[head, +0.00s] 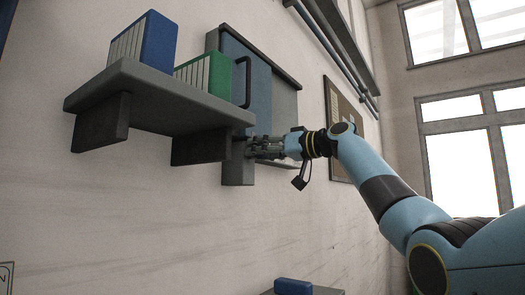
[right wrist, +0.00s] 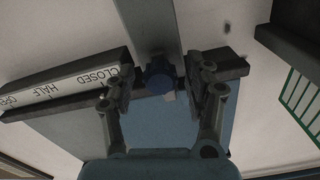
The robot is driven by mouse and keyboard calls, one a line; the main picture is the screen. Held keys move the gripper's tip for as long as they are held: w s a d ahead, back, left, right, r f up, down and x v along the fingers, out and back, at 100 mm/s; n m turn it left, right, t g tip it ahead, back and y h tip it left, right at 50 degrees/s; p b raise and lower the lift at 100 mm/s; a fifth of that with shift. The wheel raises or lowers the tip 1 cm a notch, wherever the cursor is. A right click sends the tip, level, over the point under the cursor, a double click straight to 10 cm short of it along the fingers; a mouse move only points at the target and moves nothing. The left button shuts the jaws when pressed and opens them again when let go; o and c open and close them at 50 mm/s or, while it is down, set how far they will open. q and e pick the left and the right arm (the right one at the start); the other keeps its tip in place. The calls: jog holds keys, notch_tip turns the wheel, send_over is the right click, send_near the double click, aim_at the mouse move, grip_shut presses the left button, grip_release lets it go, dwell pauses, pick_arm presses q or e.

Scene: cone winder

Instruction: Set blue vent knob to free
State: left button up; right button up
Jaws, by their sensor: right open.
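The blue vent knob (right wrist: 158,76) shows in the right wrist view, on a grey upright strip near the top middle. My right gripper (head: 259,148) is open at the lower part of the wall unit. In the wrist view its two fingers stand on either side of the knob, and I see a gap on both sides. A label strip (right wrist: 75,82) left of the knob reads CLOSED, HALF and a partly cut word; I see no word "free". The knob is hidden in the head view. My left gripper is not in view.
A grey shelf (head: 155,92) with a blue binder (head: 158,42) and a green binder (head: 219,76) juts out left of my right gripper. A blue panel with a dark handle (head: 248,82) is above it. The wall below is clear.

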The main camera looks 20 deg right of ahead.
grip_shut()
dwell(0.3)
notch_tip(320, 180, down, 4)
jog(key=b, duration=0.2)
jog(key=shift+f+b, duration=0.1)
jog(key=shift+b, duration=0.25)
grip_release()
